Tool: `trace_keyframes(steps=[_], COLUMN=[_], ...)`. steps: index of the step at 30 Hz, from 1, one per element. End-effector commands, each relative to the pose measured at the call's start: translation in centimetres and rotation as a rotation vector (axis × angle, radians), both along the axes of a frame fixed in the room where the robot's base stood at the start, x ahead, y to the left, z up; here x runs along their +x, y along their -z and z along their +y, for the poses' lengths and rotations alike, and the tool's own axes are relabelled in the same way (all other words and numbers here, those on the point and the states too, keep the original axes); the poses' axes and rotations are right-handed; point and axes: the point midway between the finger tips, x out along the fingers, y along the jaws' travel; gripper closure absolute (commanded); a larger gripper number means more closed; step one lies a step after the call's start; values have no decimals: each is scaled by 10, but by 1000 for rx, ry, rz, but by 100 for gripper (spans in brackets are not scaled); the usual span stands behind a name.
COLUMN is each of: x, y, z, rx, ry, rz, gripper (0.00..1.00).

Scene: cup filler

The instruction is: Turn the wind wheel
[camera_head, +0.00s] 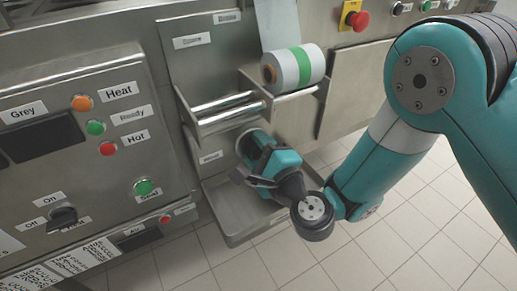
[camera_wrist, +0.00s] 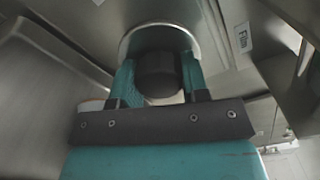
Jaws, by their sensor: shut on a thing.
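The wind wheel (camera_head: 241,141) is a round metal disc on the front of the machine, below the film rollers, and is mostly hidden by my gripper in the head view. In the wrist view the wheel (camera_wrist: 160,35) stands straight ahead, with a dark round knob (camera_wrist: 158,68) in front of it. My gripper (camera_head: 256,160) reaches in from the right. In the wrist view its teal fingers (camera_wrist: 158,82) are on both sides of the knob, shut on it.
A metal tray (camera_head: 232,232) lies below my gripper. A film roll with a green band (camera_head: 298,68) and a metal roller (camera_head: 225,105) sit above it. The control panel (camera_head: 80,150) with buttons is at left. A red stop button (camera_head: 358,20) is at top right. Tiled floor is open below.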

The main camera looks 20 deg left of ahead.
Motion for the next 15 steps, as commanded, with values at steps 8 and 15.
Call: trace_keyframes(steps=[8, 15], x=[1, 1], y=[1, 1], z=[0, 0], rx=[172, 320], ry=[4, 5], rz=[198, 370], gripper=[82, 82])
